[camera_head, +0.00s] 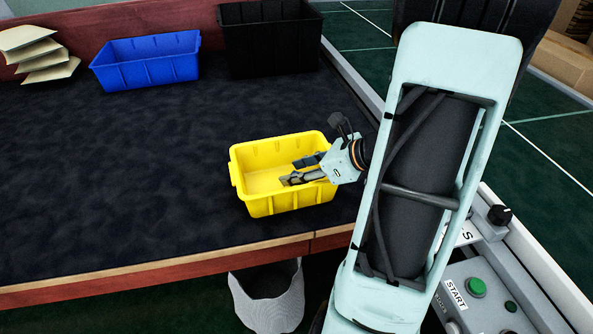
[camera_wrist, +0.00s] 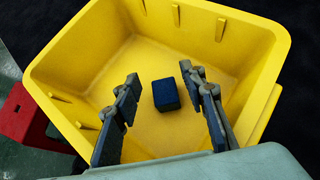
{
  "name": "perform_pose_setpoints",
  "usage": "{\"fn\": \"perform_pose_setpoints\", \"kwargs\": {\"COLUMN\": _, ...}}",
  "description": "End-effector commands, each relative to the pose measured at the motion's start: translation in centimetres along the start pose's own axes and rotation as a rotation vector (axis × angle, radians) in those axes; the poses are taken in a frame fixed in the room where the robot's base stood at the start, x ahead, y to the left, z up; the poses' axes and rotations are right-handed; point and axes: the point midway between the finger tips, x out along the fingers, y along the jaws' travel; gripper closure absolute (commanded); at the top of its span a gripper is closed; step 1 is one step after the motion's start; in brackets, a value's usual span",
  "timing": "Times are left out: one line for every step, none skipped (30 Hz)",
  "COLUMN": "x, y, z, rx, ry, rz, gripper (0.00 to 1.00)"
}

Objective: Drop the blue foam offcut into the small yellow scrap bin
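The small yellow scrap bin (camera_head: 277,203) stands on the dark table top near its front edge. In the wrist view the bin (camera_wrist: 75,55) fills most of the picture. The blue foam offcut (camera_wrist: 166,95), a small dark blue block, shows inside the bin, over its floor. I cannot tell whether it rests on the floor. It does not show in the head view. My gripper (camera_head: 300,172) is over the bin's opening. In the wrist view my gripper (camera_wrist: 161,120) is open, with one finger on each side of the block and clear gaps to it.
A blue bin (camera_head: 150,72) and a black bin (camera_head: 268,48) stand at the back of the table. Stacked pale pads (camera_head: 40,52) lie at the back left. A grey basket (camera_head: 268,299) is below the front edge. A START control panel (camera_head: 490,297) is at lower right. The table's left is clear.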

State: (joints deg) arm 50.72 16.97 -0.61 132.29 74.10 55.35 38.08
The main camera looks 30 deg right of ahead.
Motion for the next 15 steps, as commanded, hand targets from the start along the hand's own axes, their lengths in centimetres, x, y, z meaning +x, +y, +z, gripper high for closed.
{"fn": "perform_pose_setpoints", "kwargs": {"x": -0.7, "y": 0.0, "z": 0.9, "rx": -0.002, "ry": -0.001, "rz": -0.001, "gripper": 0.62}}
{"fn": "perform_pose_setpoints", "kwargs": {"x": -1.3, "y": -0.1, "z": 0.7, "rx": -0.001, "ry": 0.000, "rz": -0.004, "gripper": 0.62}}
{"fn": "perform_pose_setpoints", "kwargs": {"x": -2.2, "y": -0.2, "z": 0.7, "rx": -0.001, "ry": -0.001, "rz": -0.005, "gripper": 0.62}}
{"fn": "perform_pose_setpoints", "kwargs": {"x": -3.0, "y": -0.2, "z": 0.7, "rx": -0.002, "ry": 0.000, "rz": -0.005, "gripper": 0.62}}
{"fn": "perform_pose_setpoints", "kwargs": {"x": -3.7, "y": -0.2, "z": 0.7, "rx": -0.001, "ry": -0.001, "rz": -0.006, "gripper": 0.62}}
{"fn": "perform_pose_setpoints", "kwargs": {"x": -4.7, "y": -0.2, "z": 0.7, "rx": -0.002, "ry": 0.000, "rz": -0.006, "gripper": 0.62}}
{"fn": "perform_pose_setpoints", "kwargs": {"x": -5.4, "y": -0.2, "z": 0.7, "rx": -0.002, "ry": -0.001, "rz": -0.005, "gripper": 0.62}}
{"fn": "perform_pose_setpoints", "kwargs": {"x": -6.1, "y": -0.1, "z": 0.7, "rx": -0.001, "ry": 0.000, "rz": -0.005, "gripper": 0.62}}
{"fn": "perform_pose_setpoints", "kwargs": {"x": -7.0, "y": -0.1, "z": 0.7, "rx": -0.001, "ry": -0.001, "rz": -0.005, "gripper": 0.62}}
{"fn": "perform_pose_setpoints", "kwargs": {"x": -7.7, "y": -0.2, "z": 0.7, "rx": -0.001, "ry": -0.001, "rz": -0.005, "gripper": 0.62}}
{"fn": "perform_pose_setpoints", "kwargs": {"x": -8.3, "y": -0.2, "z": 0.7, "rx": -0.001, "ry": -0.001, "rz": -0.006, "gripper": 0.62}}
{"fn": "perform_pose_setpoints", "kwargs": {"x": -9.0, "y": -0.1, "z": 0.7, "rx": -0.002, "ry": -0.001, "rz": -0.003, "gripper": 0.62}}
{"fn": "perform_pose_setpoints", "kwargs": {"x": -9.6, "y": -0.1, "z": 0.6, "rx": -0.001, "ry": -0.001, "rz": -0.004, "gripper": 0.62}}
{"fn": "perform_pose_setpoints", "kwargs": {"x": -10.0, "y": -0.1, "z": 0.6, "rx": -0.001, "ry": -0.001, "rz": -0.003, "gripper": 0.62}}
{"fn": "perform_pose_setpoints", "kwargs": {"x": -10.6, "y": -0.1, "z": 0.6, "rx": -0.002, "ry": -0.001, "rz": -0.003, "gripper": 0.62}}
